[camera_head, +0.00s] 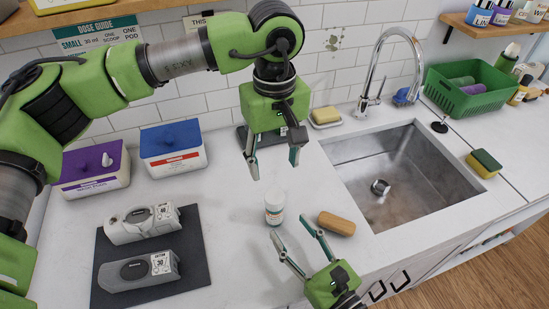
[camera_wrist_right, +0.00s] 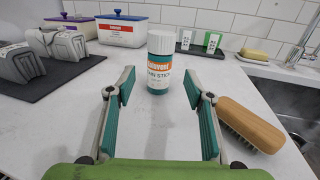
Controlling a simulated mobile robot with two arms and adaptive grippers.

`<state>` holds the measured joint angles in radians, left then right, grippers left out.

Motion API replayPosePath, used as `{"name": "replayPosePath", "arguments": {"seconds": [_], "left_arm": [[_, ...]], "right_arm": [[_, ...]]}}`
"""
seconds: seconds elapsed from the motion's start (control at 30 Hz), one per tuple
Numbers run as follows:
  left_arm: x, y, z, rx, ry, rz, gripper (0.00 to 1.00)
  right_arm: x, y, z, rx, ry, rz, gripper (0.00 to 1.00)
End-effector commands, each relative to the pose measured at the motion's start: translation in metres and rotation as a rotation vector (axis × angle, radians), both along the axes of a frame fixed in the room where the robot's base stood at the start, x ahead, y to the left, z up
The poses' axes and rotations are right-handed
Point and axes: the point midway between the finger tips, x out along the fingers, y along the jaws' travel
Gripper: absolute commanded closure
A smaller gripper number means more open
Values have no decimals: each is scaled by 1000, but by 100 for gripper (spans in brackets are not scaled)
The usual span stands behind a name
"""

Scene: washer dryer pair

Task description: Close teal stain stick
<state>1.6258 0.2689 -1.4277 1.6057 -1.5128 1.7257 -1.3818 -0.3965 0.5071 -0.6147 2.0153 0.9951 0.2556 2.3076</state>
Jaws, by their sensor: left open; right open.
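The teal stain stick (camera_head: 274,211) stands upright on the white counter, left of the sink. In the right wrist view the stain stick (camera_wrist_right: 160,75) has an orange and white label and a white cap (camera_wrist_right: 161,42) on top; I cannot tell how firmly the cap sits. My left gripper (camera_head: 273,165) is open and empty, pointing down above and behind the stick. My right gripper (camera_head: 290,229) is open and empty, low in front of the stick, with its fingers pointing toward it. In the wrist view the stick appears beyond and between the fingertips, apart from them.
A wooden brush (camera_head: 337,223) lies just right of the stick. The sink (camera_head: 400,165) is further right. A dark mat (camera_head: 195,268) with two grey-white devices lies left. Purple-lidded (camera_head: 92,180) and blue-lidded (camera_head: 172,160) boxes stand at the back wall.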

Motion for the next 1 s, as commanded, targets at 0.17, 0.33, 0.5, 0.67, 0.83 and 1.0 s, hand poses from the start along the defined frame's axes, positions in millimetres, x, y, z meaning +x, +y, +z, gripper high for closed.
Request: {"name": "replayPosePath", "arguments": {"seconds": [0.17, 0.33, 0.5, 0.67, 0.83, 1.0], "left_arm": [[0, 0, 0, 0, 0, 0, 50], [0, 0, 0, 0, 0, 0, 50], [0, 0, 0, 0, 0, 0, 50], [0, 0, 0, 0, 0, 0, 50], [0, 0, 0, 0, 0, 0, 50], [0, 0, 9, 0, 0, 0, 50]], "right_arm": [[-24, -14, -1, -2, 1, 2, 52], [-35, -21, 0, 1, 1, 2, 52], [-36, -22, 1, 2, 0, 0, 52], [-36, -22, 1, 1, 0, 0, 52], [-36, -22, 1, 1, 0, 0, 52], [-36, -22, 9, 1, 0, 0, 52]]}}
